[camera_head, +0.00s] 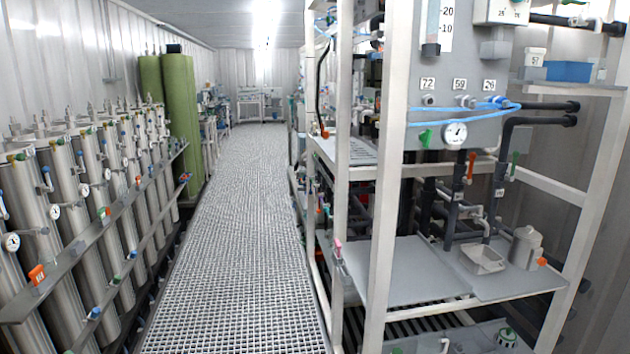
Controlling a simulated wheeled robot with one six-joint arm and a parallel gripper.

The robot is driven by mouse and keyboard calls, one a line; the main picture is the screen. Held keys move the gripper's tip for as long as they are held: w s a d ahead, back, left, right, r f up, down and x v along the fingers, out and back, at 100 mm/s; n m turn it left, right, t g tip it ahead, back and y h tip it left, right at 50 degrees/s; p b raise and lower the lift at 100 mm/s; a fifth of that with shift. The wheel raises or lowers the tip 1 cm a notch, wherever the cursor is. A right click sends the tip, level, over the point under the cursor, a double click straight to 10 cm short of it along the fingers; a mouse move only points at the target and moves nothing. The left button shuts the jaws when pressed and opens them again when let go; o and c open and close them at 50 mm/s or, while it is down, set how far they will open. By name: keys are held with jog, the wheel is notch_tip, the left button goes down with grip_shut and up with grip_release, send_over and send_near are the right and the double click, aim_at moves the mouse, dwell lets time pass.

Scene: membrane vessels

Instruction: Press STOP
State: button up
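I cannot make out a button marked STOP in the head view. The nearest panel is a grey upright board (470,108) on the white frame at the right. It carries labels such as 72 and 59, a round white gauge (455,134), blue tubing (465,110) and a green valve handle (425,138). Small red-orange handles show on the pipes below it. My gripper and arm are not in view.
A grated walkway (236,240) runs clear to the far end. Steel membrane vessels (75,185) with gauges line the left, behind a grey rail (100,228). Green cylinders (180,110) stand beyond. The white frame (393,180) at right holds shelves, a jug (524,247) and a tray (483,259).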

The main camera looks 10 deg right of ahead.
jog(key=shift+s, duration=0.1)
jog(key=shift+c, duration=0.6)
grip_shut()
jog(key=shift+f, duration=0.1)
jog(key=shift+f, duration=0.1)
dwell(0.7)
